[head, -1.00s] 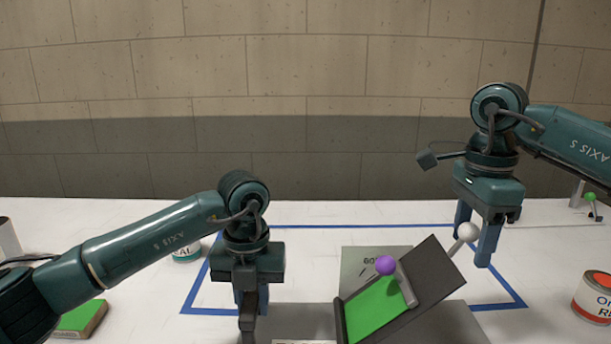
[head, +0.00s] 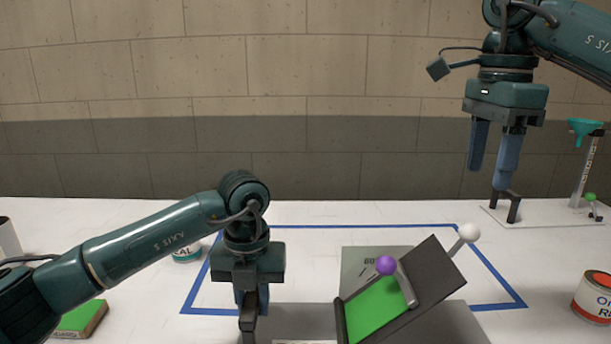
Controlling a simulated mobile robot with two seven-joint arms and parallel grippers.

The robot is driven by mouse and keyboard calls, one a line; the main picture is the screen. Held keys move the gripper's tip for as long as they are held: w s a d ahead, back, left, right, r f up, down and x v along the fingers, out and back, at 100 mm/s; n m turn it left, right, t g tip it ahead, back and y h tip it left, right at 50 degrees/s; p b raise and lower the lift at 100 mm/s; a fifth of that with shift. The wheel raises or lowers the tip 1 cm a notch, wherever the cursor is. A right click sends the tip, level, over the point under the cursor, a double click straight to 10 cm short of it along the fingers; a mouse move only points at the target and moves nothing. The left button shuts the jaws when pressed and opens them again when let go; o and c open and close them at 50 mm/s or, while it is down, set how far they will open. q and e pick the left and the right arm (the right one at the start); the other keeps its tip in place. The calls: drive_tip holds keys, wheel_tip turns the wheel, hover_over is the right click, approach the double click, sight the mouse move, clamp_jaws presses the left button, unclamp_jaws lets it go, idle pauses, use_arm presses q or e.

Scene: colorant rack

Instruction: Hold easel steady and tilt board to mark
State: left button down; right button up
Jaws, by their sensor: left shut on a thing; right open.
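The easel stands at the bottom centre, with a grey base (head: 300,318) and a dark tilted board (head: 437,268). A green panel (head: 375,308) lies on the board's face. A purple ball (head: 386,265) and a grey bar (head: 406,284) sit at the panel's upper edge. A white ball knob (head: 469,232) sticks out at the board's upper right. My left gripper (head: 250,322) points down and is shut on a dark upright handle (head: 248,328) at the base's left. My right gripper (head: 491,180) is open and empty, above the white knob and apart from it.
A blue outline (head: 330,227) surrounds the easel, with a grey card (head: 362,262) behind it. A green block (head: 82,318) lies lower left. A stand with a teal funnel (head: 586,128) is back right.

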use_arm(q)
drive_tip(key=c, duration=1.1)
unclamp_jaws()
drive_tip(key=shift+r, duration=0.1)
